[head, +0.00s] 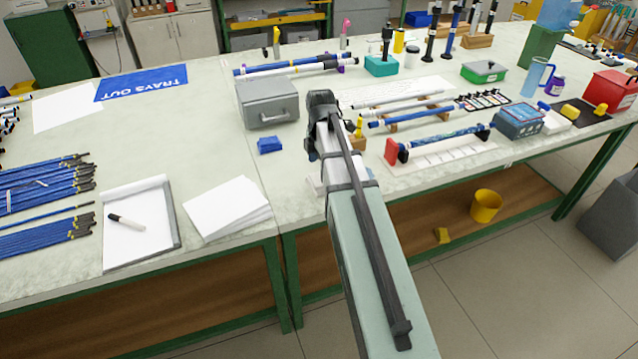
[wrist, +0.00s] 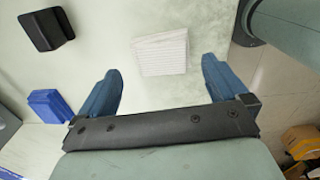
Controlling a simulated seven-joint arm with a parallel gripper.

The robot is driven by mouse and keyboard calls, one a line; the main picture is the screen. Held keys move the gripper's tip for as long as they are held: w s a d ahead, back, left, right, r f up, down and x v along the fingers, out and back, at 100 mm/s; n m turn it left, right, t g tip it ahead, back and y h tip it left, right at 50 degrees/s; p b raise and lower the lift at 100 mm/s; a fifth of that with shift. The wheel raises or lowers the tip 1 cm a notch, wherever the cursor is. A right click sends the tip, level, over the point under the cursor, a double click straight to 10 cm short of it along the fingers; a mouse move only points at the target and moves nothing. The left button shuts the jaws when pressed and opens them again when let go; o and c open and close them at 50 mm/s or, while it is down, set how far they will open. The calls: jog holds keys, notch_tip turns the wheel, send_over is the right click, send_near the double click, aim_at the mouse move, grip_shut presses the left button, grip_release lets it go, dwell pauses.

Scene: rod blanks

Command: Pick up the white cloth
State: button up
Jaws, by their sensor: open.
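The white cloth (wrist: 160,53) lies flat on the pale bench top in the wrist view. It looks like a small folded square with faint lines across it. My gripper (wrist: 161,69) is open and empty, with its two blue fingers apart. The cloth shows ahead of the gap between the fingertips, apart from both. In the head view a small white edge (head: 316,184), probably the cloth, shows beside my arm near the bench's front edge. My arm hides the rest of it, and the fingers cannot be made out there.
A blue block (head: 269,145) sits left of my arm, near a grey metal box (head: 268,103). A rack of rods with a red end piece (head: 391,151) stands to the right. A black object (wrist: 46,29) lies at the wrist view's upper left. Paper sheets (head: 228,207) lie left.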

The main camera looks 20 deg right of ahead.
aim_at(319, 179)
jog(key=shift+s+a+f, duration=0.1)
jog(key=shift+a+f, duration=0.05)
jog(key=shift+f, duration=1.2)
jog(key=shift+a+f, duration=0.15)
jog(key=shift+f, duration=1.2)
jog(key=c, duration=0.7)
jog(key=shift+c, duration=0.2)
jog(key=shift+r, duration=0.1)
notch_tip(319, 179, up, 10)
